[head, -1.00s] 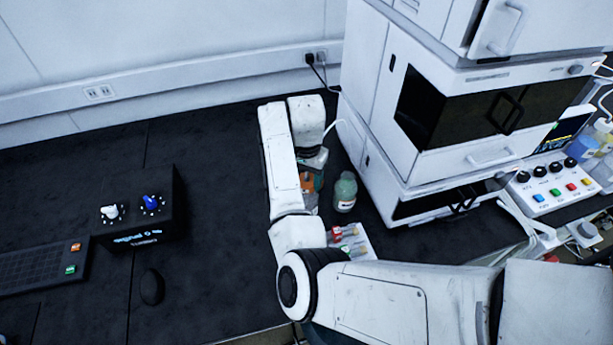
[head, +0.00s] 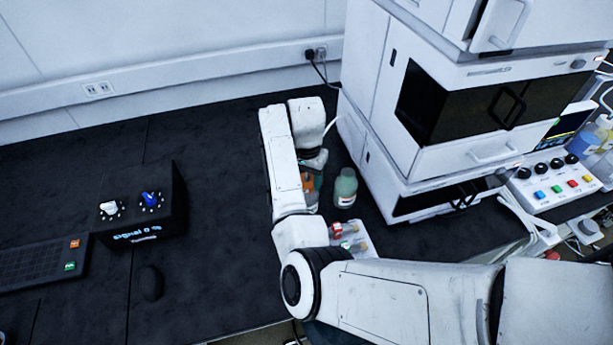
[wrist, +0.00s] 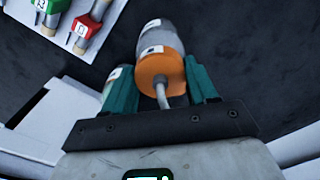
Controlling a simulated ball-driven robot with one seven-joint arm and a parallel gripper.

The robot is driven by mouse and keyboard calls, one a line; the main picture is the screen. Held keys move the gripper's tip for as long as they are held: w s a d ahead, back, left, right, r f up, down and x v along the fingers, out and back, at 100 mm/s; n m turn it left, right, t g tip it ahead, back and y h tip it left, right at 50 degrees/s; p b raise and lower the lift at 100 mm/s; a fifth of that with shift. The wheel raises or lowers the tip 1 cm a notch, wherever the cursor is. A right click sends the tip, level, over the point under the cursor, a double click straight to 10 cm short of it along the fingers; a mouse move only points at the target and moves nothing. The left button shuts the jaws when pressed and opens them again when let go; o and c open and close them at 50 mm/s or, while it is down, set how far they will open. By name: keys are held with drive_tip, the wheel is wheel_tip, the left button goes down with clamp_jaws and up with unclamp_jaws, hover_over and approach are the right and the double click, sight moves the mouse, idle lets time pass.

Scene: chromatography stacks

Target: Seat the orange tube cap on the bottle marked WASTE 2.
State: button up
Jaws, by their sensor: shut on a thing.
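The orange tube cap (wrist: 160,72), with a grey tube coming out of it, is between the two teal fingers of my gripper (wrist: 163,88) in the wrist view. My gripper is shut on it. In the head view some orange (head: 312,190) shows beside my arm, which hides most of the bottle and my gripper.
A greenish bottle (head: 345,188) stands close to the right, near the white instrument stack (head: 375,165). A white rack (head: 362,247) with red and green capped vials is near my forearm. A black control box (head: 145,205) stands left, with clear bench between.

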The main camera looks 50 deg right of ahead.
drive_tip(key=shift+f, duration=0.15)
drive_tip(key=o, duration=1.4)
wheel_tip(320, 180, up, 5)
drive_tip(key=p, duration=0.5)
drive_tip(key=shift+r, duration=1)
drive_tip(key=shift+a, duration=0.1)
